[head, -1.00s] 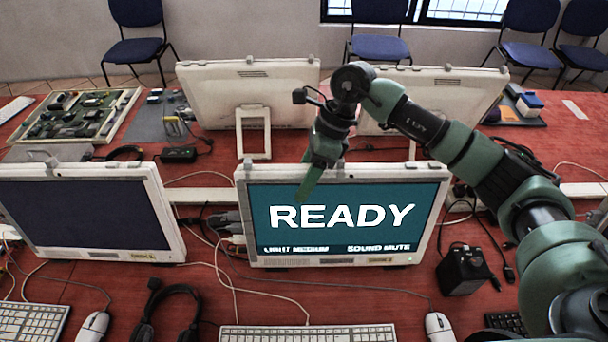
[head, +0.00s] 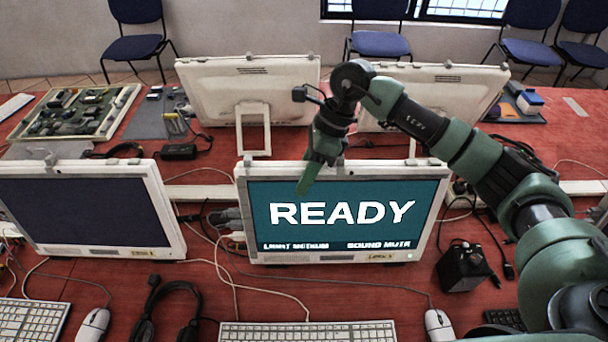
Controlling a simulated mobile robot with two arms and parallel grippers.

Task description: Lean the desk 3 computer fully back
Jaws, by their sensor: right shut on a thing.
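A white computer with a teal screen reading READY (head: 342,214) stands at the centre of the red desk, facing me. Its lower frame has a small yellow label that I cannot read clearly. My right gripper (head: 308,178) comes down over its top edge, left of the middle, and is shut on that edge. A green finger lies in front of the upper screen; the part behind the frame is hidden. The screen looks near upright or slightly tilted; the exact lean is hard to tell. My left gripper is not in view.
A dark-screened computer (head: 84,212) stands at the left. Two computers (head: 250,92) show their backs behind. A keyboard (head: 308,333), mouse (head: 438,325), headphones (head: 170,310) and black box (head: 463,268) lie in front, with loose cables. A circuit board tray (head: 78,110) is back left.

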